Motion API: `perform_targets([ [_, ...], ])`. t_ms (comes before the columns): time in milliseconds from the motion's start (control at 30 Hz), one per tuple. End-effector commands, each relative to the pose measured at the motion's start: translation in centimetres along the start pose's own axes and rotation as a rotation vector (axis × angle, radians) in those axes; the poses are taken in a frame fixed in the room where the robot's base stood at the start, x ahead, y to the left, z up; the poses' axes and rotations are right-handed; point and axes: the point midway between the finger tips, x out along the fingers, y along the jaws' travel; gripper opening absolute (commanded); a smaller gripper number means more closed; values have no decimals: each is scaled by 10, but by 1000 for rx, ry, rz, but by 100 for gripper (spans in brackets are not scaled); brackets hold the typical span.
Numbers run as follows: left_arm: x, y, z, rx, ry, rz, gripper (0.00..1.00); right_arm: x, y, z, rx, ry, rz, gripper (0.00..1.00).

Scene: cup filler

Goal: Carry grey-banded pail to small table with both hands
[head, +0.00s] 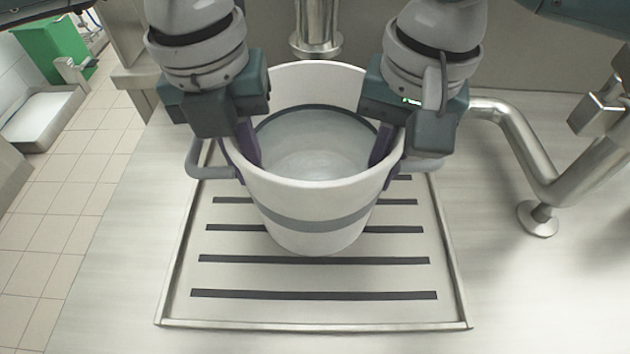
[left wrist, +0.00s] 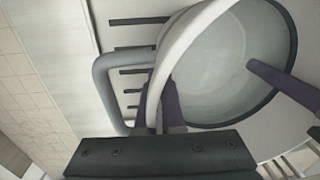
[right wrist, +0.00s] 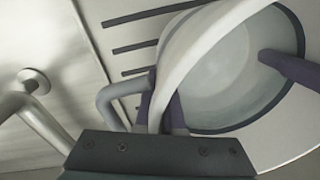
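The white pail with a grey band (head: 312,214) is upright over a slatted drain tray (head: 315,310) on the counter. I cannot tell whether its base touches the tray. Its inside is pale grey with a dark ring, and grey loop handles stick out on both sides. My left gripper (head: 240,155) is shut on the pail's left rim, one purple finger inside and one outside; the left wrist view shows this rim (left wrist: 172,55). My right gripper (head: 390,155) is shut the same way on the right rim, seen in the right wrist view (right wrist: 185,65). I cannot make out the small table.
A metal pipe (head: 525,150) with a round foot stands on the counter at right. A metal column (head: 316,30) rises behind the pail. Tiled floor (head: 60,225) lies left of the counter, with a green box (head: 48,45) and a low white basin (head: 42,115) beyond.

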Motion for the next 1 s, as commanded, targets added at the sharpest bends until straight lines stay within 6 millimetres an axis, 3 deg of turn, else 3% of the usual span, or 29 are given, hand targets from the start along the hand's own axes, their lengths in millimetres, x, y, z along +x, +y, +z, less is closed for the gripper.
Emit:
perform_targets([
  [733,-4,-1,1,0,-2,-1,0,-3,-1,-1,0,2,-2,0],
  [1000,-22,-2,1,0,-2,-1,0,-22,-2,-1,0,2,-2,0],
])
